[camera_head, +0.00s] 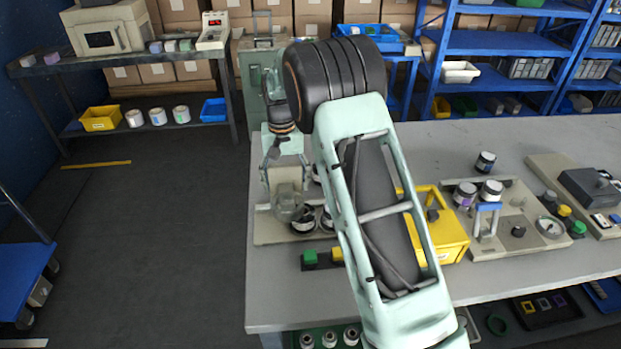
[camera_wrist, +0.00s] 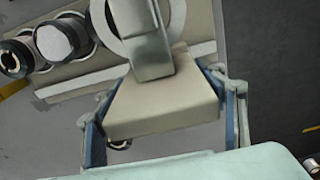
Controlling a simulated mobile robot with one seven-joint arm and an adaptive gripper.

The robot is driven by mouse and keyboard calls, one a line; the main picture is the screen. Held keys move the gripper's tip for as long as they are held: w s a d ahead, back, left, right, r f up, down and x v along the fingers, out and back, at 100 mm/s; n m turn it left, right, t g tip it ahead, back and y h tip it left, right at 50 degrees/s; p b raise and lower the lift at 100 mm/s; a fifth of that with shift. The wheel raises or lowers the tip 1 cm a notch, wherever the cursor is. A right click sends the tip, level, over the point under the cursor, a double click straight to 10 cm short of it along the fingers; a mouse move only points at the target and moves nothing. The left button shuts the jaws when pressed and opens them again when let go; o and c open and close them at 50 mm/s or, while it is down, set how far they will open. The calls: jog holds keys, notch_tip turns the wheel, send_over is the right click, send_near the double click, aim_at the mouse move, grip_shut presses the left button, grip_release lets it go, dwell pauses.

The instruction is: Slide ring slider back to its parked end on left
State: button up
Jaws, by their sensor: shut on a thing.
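The ring slider is a beige block (camera_wrist: 165,103) with a pale ring (camera_wrist: 125,22) and a grey upright plate on it. In the wrist view the block sits between the blue-padded fingers of my gripper (camera_wrist: 158,88), which is shut on it from both sides. In the head view my gripper (camera_head: 285,157) points down over the block (camera_head: 284,177), at the left part of the beige wrapper base (camera_head: 268,236). A clear, rounded part (camera_head: 287,206) shows just in front of the block. My forearm hides much of the right side of the base, and the slider's track is not clear.
Dark-and-white rolls (camera_wrist: 57,41) stand close beside the slider in the wrist view. The table's left edge is close to the base, with open floor beyond.

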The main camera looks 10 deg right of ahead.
jog(key=a, duration=0.5)
jog(key=o, duration=1.7)
jog(key=shift+a, duration=0.15)
jog(key=shift+r, duration=0.2)
notch_tip(320, 180, up, 12)
jog(key=shift+f, duration=0.1)
